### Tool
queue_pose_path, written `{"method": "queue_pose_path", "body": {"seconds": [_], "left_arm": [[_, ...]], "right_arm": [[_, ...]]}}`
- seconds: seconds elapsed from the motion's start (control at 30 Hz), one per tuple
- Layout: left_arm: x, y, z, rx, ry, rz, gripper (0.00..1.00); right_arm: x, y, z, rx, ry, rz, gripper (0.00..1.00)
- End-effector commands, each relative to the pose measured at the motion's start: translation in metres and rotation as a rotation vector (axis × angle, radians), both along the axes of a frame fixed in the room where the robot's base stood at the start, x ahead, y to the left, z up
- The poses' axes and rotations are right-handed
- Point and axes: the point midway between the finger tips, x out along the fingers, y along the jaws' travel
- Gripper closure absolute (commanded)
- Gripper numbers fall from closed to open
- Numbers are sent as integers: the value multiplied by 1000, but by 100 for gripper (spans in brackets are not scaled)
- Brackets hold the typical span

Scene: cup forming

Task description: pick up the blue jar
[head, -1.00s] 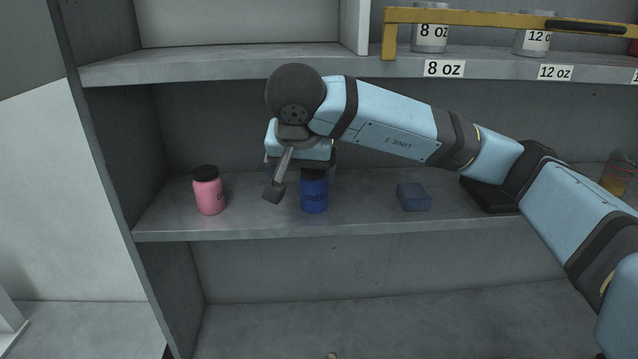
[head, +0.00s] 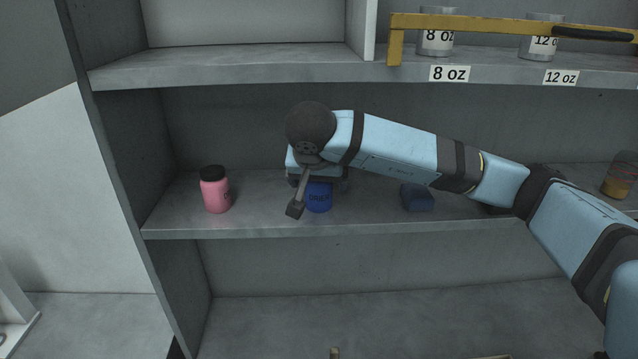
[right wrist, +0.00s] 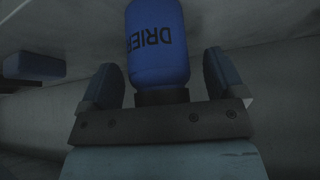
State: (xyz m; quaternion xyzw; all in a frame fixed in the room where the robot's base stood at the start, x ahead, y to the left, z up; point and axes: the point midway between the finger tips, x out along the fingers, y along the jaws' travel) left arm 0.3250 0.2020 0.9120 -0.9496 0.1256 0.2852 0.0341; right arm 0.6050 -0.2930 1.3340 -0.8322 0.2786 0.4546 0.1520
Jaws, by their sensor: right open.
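The blue jar (head: 319,198) stands upright on the middle shelf (head: 250,228), its top hidden behind my right gripper in the head view. In the right wrist view the jar (right wrist: 157,45) appears upside down with part of its "DRIER" label and a dark lid. My right gripper (right wrist: 160,85) is open, with one finger on each side of the jar's lid end. Gaps show between the fingers and the jar. My left gripper is not in view.
A pink jar (head: 215,190) with a black lid stands to the left on the same shelf. A dark blue block (head: 417,197) lies to the right.

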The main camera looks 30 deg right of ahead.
Motion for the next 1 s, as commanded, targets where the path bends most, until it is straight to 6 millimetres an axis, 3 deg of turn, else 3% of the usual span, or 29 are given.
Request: {"method": "queue_pose_path", "body": {"seconds": [0.17,0.4,0.77,0.93,1.0], "left_arm": [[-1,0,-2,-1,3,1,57],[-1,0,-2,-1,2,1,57],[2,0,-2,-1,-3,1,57],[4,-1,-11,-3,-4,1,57],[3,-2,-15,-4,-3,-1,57]], "right_arm": [[0,0,0,0,0,0,14],[0,0,0,0,0,0,68],[0,0,3,1,-2,0,68],[0,0,14,1,-4,-1,68],[-10,9,12,1,-1,5,68]]}}
